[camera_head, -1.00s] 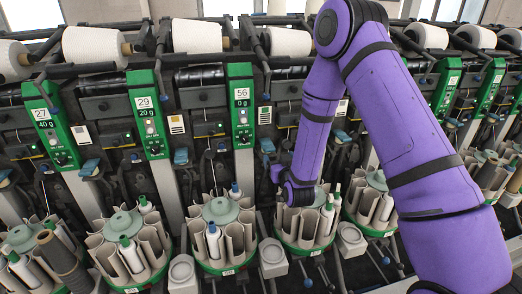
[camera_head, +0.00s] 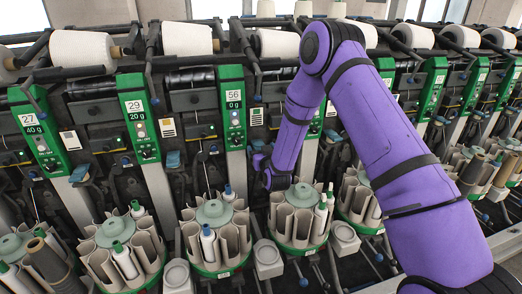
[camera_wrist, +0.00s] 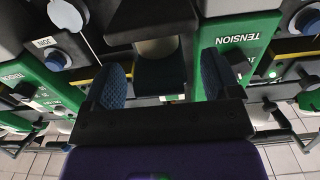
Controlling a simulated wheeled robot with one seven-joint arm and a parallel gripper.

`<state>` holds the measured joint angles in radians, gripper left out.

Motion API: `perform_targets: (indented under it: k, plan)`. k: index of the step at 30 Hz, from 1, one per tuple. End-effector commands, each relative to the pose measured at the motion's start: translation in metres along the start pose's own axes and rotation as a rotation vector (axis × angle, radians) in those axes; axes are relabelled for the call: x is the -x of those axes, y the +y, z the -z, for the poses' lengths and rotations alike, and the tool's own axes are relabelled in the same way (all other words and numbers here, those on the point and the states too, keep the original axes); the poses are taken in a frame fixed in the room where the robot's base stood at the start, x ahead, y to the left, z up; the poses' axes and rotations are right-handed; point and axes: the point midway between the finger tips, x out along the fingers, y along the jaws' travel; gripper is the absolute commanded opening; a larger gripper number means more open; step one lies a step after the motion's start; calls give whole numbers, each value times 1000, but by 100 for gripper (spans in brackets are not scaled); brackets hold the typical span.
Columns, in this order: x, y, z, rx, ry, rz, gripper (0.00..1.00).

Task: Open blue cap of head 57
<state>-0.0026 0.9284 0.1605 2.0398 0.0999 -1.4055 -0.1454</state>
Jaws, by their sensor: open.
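My gripper (camera_wrist: 162,78) is open in the wrist view, with one blue-padded finger on each side. Between the fingers, a dark blue piece shows below a pale rounded part (camera_wrist: 157,48); I cannot tell whether it is the cap of head 57. No contact with the fingers is clear. In the head view my gripper (camera_head: 265,175) is low at the machine front, right of the panel marked 56 (camera_head: 234,114). My purple arm partly covers the panel to its right (camera_head: 316,124), whose number is hidden. A blue cap (camera_head: 173,159) shows left of panel 56.
Round bobbin magazines (camera_head: 215,235) stand in a row below the panels, close under my gripper. White cones (camera_head: 187,39) lie along the top. Green tension panels (camera_wrist: 238,38) flank the fingers in the wrist view. Tiled floor shows at the lower right (camera_wrist: 290,160).

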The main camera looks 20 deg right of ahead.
Motion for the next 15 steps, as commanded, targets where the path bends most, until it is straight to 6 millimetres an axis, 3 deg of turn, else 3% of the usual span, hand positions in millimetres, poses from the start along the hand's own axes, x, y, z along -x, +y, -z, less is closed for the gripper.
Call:
perform_targets:
  k: [11,15]
  plan:
    - [-5,0,0,0,-1,0,82]
    - [-5,0,0,0,-1,0,50]
